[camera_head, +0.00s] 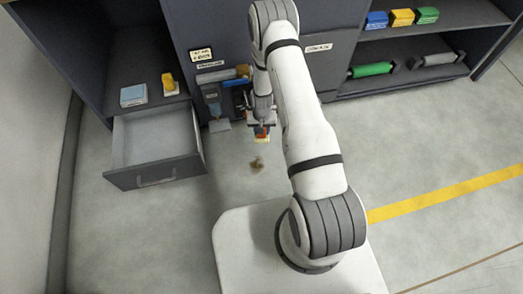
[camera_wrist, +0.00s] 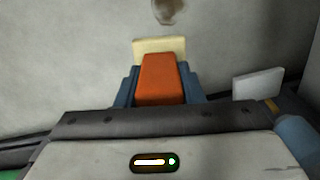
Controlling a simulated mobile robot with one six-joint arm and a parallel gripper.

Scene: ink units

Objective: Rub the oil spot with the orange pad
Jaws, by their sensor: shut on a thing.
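My gripper (camera_head: 262,130) points down in front of the dark cabinet, at the left of my arm in the head view. It is shut on the orange pad (camera_wrist: 160,78), which has an orange body and a pale yellow layer (camera_wrist: 143,46) at its far end. The blue fingers lie on both sides of the orange body in the wrist view. The brown oil spot (camera_head: 257,164) is on the grey floor, just nearer than the pad in the head view. It also shows at the top edge of the wrist view (camera_wrist: 168,10), cut off and apart from the pad.
An open, empty drawer (camera_head: 157,178) juts out at the left. A blue block (camera_head: 133,96) and a yellow item (camera_head: 169,84) lie in the cabinet above it. Blue, yellow and green blocks (camera_head: 401,18) stand on the right shelf. Floor around the spot is clear.

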